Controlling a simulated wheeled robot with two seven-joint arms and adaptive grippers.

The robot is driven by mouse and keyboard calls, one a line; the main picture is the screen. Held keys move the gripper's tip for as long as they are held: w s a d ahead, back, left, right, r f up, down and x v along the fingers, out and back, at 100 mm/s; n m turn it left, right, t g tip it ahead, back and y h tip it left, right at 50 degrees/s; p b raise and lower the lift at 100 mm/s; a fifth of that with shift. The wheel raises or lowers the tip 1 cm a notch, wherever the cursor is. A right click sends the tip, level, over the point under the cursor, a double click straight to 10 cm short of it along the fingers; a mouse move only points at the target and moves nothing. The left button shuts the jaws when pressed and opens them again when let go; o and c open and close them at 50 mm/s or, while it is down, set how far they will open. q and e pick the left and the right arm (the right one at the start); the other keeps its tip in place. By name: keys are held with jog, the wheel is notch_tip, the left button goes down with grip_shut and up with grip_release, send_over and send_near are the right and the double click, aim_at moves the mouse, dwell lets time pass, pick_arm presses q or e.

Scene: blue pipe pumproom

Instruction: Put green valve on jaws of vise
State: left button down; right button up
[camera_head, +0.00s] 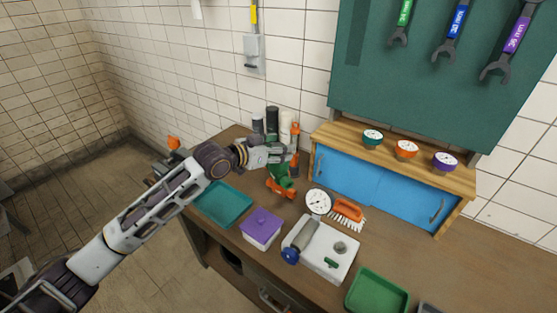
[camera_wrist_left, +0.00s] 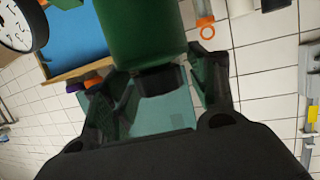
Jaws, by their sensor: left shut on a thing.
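My left gripper (camera_head: 284,153) reaches in from the left, over the back of the workbench. In the left wrist view, its fingers (camera_wrist_left: 162,92) stand on both sides of a large green body, which I take to be the green valve (camera_wrist_left: 143,28); the gripper is shut on it. In the head view the valve cannot be told apart from the green parts below the gripper. A green and orange thing, apparently the vise (camera_head: 281,187), stands just below the gripper. Its jaws are mostly hidden, and contact with the valve cannot be told. My right gripper is not in view.
Bottles (camera_head: 272,120) stand close behind the gripper. A teal tray (camera_head: 224,204), a purple box (camera_head: 261,226), a white gauge (camera_head: 318,202), an orange brush (camera_head: 348,210) and a white device (camera_head: 335,249) occupy the bench. A blue-doored cabinet (camera_head: 375,187) stands behind.

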pick_arm(q)
jog(key=shift+r, duration=0.9)
